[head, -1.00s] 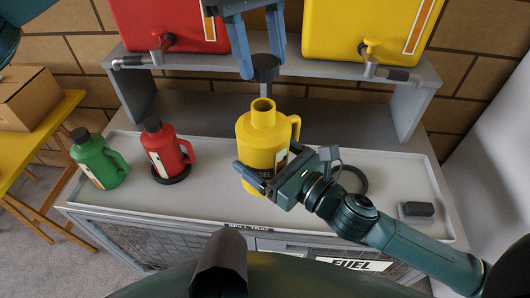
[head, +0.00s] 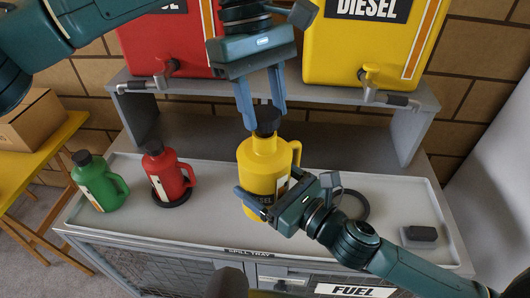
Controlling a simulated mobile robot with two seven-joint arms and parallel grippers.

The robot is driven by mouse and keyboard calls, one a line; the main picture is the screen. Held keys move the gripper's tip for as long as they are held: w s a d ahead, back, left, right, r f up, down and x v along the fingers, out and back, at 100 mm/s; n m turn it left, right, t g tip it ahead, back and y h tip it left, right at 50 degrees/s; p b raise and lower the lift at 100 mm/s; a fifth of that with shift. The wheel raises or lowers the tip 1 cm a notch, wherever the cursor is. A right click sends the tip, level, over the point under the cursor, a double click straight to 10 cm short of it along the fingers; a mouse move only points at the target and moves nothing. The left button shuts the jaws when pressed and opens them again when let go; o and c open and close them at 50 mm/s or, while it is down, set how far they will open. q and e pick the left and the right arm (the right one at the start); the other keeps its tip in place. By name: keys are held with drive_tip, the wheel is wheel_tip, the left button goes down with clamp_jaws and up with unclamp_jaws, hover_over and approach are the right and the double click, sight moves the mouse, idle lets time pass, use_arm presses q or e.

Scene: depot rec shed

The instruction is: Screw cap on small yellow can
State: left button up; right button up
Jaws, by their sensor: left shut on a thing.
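The small yellow can (head: 262,158) stands upright on the spill tray, handle to the right. My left gripper (head: 266,117) reaches down from above, shut on the black cap (head: 267,122). The cap sits at the mouth of the can and hides the opening; I cannot tell whether its thread has caught. My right gripper (head: 264,194) comes from the lower right, shut on the can's lower body, with a finger across its front. Its other finger is mostly hidden.
The spill tray (head: 385,222) also bears a capped red can (head: 170,178) on a black ring, a capped green can (head: 96,184), an empty black ring (head: 354,205) and a dark block (head: 420,234). Red (head: 160,45) and yellow (head: 352,45) tanks with taps stand on the shelf (head: 412,93) behind.

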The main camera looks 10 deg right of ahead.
sight(264, 161)
idle(0.4)
use_arm(q)
drive_tip(key=shift+f, duration=0.9)
drive_tip(key=shift+f, duration=0.6)
